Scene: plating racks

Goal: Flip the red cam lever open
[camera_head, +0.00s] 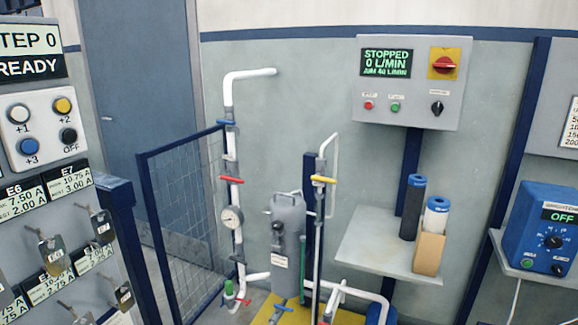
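A red lever (231,179) sits across the white vertical pipe (235,150) left of centre, lying roughly level. It is above a round gauge (231,218). Smaller red parts show lower down, one beside the green-capped fitting (229,288) and one at the bottom edge near the centre. I cannot tell which red part is the cam lever, or whether it is open or closed. A grey filter housing (288,235) stands right of the pipe. Neither of my grippers is in view.
A yellow lever (323,180) and a blue lever (226,122) sit on the pipes. A mesh gate (185,210) stands left of them. A shelf (372,245) on the right holds dark and white cylinders and a brown box. The control panel (412,84) reads STOPPED, 0 L/MIN.

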